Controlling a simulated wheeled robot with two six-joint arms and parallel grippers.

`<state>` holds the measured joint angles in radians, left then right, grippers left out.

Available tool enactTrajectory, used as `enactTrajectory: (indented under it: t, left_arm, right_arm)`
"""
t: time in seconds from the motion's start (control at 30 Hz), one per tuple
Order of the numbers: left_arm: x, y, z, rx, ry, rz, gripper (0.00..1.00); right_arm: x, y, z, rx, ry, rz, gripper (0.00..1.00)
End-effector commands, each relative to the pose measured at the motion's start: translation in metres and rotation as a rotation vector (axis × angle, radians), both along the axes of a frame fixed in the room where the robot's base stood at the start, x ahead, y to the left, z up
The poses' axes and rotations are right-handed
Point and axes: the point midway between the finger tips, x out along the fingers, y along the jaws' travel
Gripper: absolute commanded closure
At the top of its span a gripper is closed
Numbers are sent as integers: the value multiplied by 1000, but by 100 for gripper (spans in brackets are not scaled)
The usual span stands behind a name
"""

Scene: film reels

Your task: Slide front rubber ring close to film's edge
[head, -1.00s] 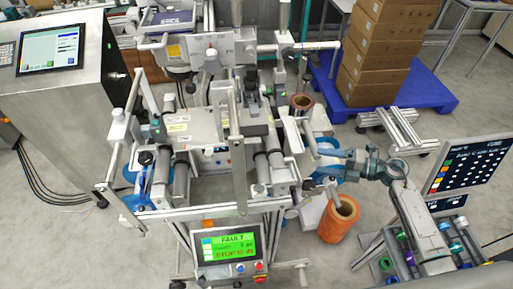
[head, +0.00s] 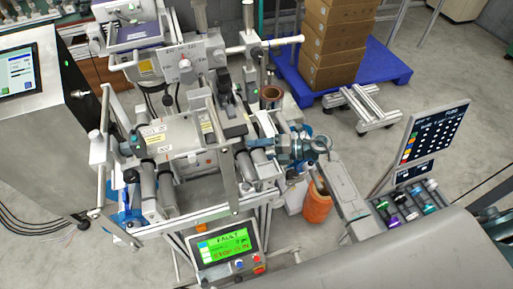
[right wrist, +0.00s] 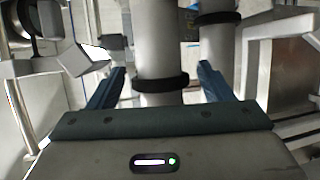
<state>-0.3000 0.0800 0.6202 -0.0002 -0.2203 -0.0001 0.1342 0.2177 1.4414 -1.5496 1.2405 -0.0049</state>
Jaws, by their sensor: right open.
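A black rubber ring (right wrist: 160,83) sits around a light grey roller (right wrist: 161,108) in the right wrist view. A second roller behind it, at the upper right, carries another dark ring (right wrist: 216,18). My right gripper (right wrist: 162,68) is open, with one blue finger on each side of the nearer roller and its ring. Gaps show between the fingers and the ring. In the head view my right gripper (head: 284,150) is at the machine's right-hand rollers, and the ring is too small to make out. I cannot make out the film's edge. My left gripper is not in view.
The machine's frame and rollers crowd the space around my right gripper. A green-lit screen (head: 227,246) stands at the machine's front. Floor is free at the far right.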

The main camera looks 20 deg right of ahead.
Motion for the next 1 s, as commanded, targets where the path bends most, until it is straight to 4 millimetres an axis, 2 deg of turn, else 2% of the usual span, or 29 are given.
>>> enactTrajectory:
  t: [0.1,0.4,0.7,0.87,1.0]
  left_arm:
    - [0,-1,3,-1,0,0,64]
    - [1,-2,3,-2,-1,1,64]
    - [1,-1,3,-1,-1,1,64]
    - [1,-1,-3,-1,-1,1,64]
    - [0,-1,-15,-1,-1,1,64]
  right_arm:
    - [2,7,-1,1,0,0,27]
    - [3,8,-2,0,0,0,29]
    - [3,8,-2,0,0,0,87]
    - [9,8,-4,0,-1,0,89]
    - [26,9,-5,1,-3,0,89]
